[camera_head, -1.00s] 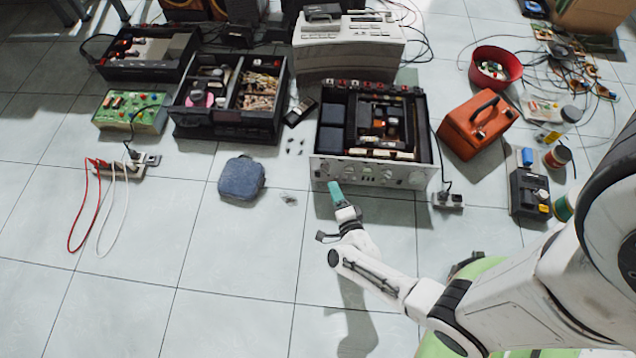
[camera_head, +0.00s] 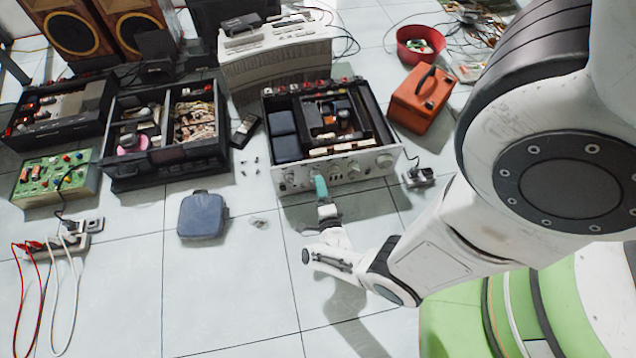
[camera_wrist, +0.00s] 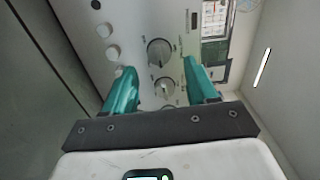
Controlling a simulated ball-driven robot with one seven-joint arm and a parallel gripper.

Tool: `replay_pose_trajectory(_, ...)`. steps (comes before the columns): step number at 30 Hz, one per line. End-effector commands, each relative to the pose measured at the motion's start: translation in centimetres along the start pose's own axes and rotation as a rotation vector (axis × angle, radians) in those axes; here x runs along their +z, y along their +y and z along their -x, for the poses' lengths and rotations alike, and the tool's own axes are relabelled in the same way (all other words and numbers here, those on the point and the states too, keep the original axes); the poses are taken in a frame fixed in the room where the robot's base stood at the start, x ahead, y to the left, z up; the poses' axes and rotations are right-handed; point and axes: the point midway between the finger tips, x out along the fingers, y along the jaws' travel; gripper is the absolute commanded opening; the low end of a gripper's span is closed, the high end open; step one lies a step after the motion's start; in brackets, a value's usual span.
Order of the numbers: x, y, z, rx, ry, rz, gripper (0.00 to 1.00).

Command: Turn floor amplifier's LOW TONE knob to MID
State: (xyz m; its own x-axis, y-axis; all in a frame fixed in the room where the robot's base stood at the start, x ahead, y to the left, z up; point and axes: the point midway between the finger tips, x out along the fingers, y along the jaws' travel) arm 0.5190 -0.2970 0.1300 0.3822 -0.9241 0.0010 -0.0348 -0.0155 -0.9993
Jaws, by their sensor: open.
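The floor amplifier (camera_head: 378,160) is an open-topped black unit with a silver front panel of knobs. My gripper (camera_head: 320,182) has teal fingers and is at the left-middle of that panel. In the wrist view my gripper (camera_wrist: 160,68) is open, one finger on each side of a row of knobs. A large knob (camera_wrist: 159,51) with a pointer line lies just beyond the fingertips. A second knob (camera_wrist: 163,87) is between the fingers, with part of another below it at the gripper's edge. The labels are too small to read, so I cannot tell which is LOW TONE.
Smaller pale knobs (camera_wrist: 112,52) are beside the left finger. A blue pouch (camera_head: 202,215) lies on the tiles left of my arm. The floor in front is mostly clear.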

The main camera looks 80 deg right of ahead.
Motion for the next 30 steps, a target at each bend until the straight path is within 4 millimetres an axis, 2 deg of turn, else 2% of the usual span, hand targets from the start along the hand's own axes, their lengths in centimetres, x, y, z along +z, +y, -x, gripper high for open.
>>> replay_pose_trajectory(3, 0.0, 0.2, -1.6, -0.001, 0.003, -0.001, 0.57)
replay_pose_trajectory(6, 0.0, 0.1, -2.4, 0.0, 0.001, 0.0, 0.57)
replay_pose_trajectory(17, 0.0, 0.0, -2.9, 0.001, -0.001, 0.0, 0.57)
replay_pose_trajectory(30, 0.0, 0.0, -2.9, 0.001, -0.001, 0.001, 0.17)
